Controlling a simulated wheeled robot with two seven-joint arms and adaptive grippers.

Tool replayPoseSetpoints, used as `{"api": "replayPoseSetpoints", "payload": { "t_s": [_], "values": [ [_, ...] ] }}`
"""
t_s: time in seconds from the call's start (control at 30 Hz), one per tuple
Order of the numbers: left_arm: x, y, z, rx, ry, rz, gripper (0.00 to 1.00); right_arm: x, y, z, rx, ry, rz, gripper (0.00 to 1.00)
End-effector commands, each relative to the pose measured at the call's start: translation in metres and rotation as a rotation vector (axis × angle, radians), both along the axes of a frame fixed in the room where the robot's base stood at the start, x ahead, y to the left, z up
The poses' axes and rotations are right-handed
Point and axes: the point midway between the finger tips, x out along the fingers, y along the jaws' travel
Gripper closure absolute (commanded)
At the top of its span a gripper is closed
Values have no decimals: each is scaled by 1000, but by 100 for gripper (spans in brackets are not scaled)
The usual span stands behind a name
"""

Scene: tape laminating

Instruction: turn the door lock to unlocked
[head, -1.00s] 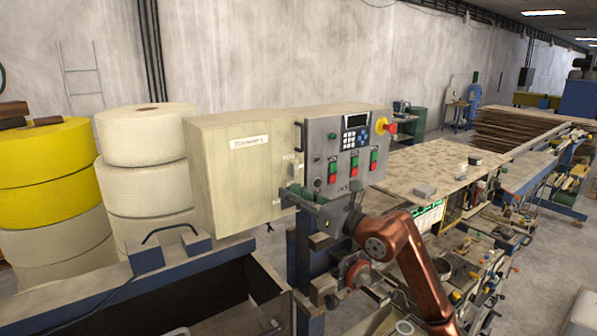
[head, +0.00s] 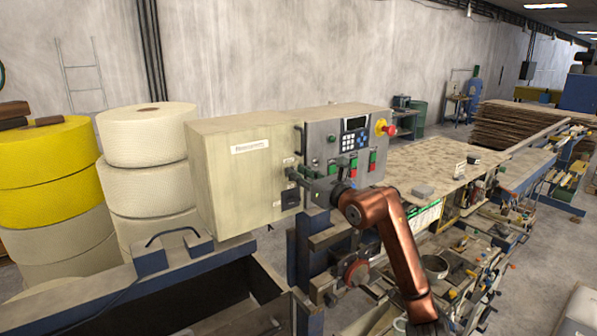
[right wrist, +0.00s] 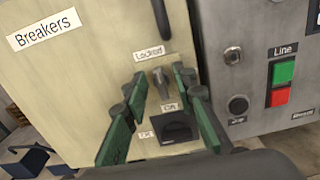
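The door lock (right wrist: 162,83) is a small grey metal knob on the beige cabinet door, just below a "Locked" label (right wrist: 149,53). It looks roughly upright, tilted slightly. My right gripper (right wrist: 160,77) is open, with one green-padded finger on each side of the lock. Gaps show between the fingers and the knob; I cannot tell how deep the tips reach. In the head view my right gripper (head: 293,173) is at the right part of the cabinet front (head: 240,185) and hides the lock. My left gripper is not in view.
A black rotary switch (right wrist: 178,130) with On and Off labels sits just below the lock. A dark door handle (right wrist: 161,18) is above. The grey control panel (head: 345,150) with buttons and a red emergency knob (head: 389,130) stands close on the right.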

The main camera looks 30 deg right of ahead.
Motion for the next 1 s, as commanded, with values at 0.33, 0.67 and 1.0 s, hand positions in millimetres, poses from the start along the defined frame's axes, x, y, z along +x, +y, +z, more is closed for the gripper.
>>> {"api": "replayPoseSetpoints", "payload": {
  "t_s": [0.33,0.67,1.0],
  "values": [
    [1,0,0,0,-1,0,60,0,0,0,0,0,0,88],
    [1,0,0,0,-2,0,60,0,0,0,0,0,0,100],
    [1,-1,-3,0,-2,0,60,0,-1,-1,25,1,0,100]
  ]
}}
